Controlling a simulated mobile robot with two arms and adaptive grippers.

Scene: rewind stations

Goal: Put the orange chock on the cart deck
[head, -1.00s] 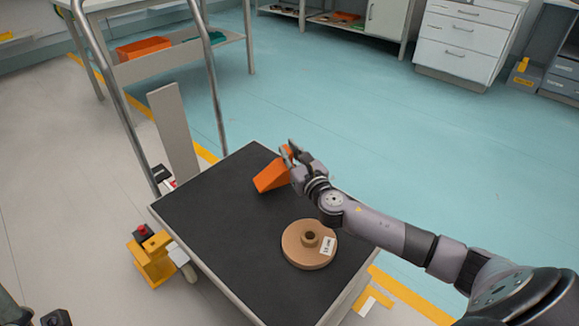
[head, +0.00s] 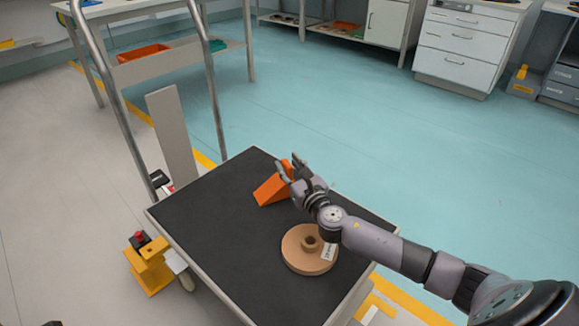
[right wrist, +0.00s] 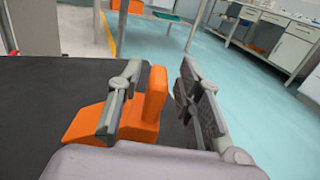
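The orange chock (head: 270,190) is a wedge with an upright grip block, resting on the black cart deck (head: 215,215) near its far edge. It also shows in the right wrist view (right wrist: 88,122). My right gripper (head: 290,167) is at the chock's upright block. In the right wrist view its fingers (right wrist: 160,100) are apart, with the block between them nearer the left finger, and a clear gap to the right finger. The left finger hides part of the chock. Only a dark sliver at the bottom left edge of the head view may be my left gripper (head: 52,323).
A tan spool (head: 300,258) with a white label lies on the deck below my right wrist. The cart's metal handle (head: 208,75) rises at the far left end. A yellow device with a red knob (head: 148,265) stands beside the cart. The blue floor beyond is open.

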